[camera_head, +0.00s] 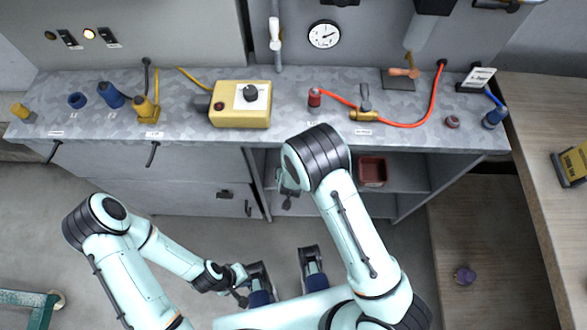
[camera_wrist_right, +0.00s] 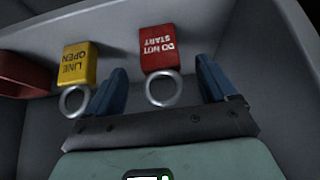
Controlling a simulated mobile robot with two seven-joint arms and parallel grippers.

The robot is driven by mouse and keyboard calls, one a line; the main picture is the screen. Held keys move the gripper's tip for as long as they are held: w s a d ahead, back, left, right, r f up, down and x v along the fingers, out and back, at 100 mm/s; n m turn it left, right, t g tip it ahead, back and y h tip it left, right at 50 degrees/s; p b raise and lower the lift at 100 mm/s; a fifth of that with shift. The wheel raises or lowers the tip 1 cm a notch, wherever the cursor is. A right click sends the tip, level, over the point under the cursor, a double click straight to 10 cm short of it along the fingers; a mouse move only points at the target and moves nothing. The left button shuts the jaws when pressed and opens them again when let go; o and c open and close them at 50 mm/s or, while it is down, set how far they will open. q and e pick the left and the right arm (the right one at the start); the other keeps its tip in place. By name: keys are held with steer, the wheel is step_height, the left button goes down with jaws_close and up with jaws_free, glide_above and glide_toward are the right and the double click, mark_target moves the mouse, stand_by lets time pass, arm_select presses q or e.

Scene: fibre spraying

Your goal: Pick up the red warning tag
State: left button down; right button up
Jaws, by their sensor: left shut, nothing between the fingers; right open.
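The red warning tag (camera_wrist_right: 160,48), lettered "DO NOT START", shows in the right wrist view with a metal ring (camera_wrist_right: 163,88) at its near end. My right gripper (camera_wrist_right: 162,72) is open, with one blue finger on each side of the tag; gaps show between the fingers and the tag. In the head view my right arm bends down at the open shelf below the counter, and I cannot make out the tag there. My left gripper (camera_head: 241,298) is shut and empty, low in the head view, away from the counter.
A yellow "LINE OPEN" tag (camera_wrist_right: 76,66) lies left of the red one, near a red bin (camera_wrist_right: 22,76); grey walls close in around them. The counter (camera_head: 190,133) above holds a yellow control box (camera_head: 240,117), a red hose (camera_head: 410,124) and fittings. A wooden table (camera_head: 540,130) stands right.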

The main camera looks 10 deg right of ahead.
steer(key=x, duration=0.5)
steer(key=shift+d+r+b, duration=0.1)
steer(key=shift+b, duration=0.25)
steer(key=c, duration=1.1)
steer(key=shift+r, duration=0.1)
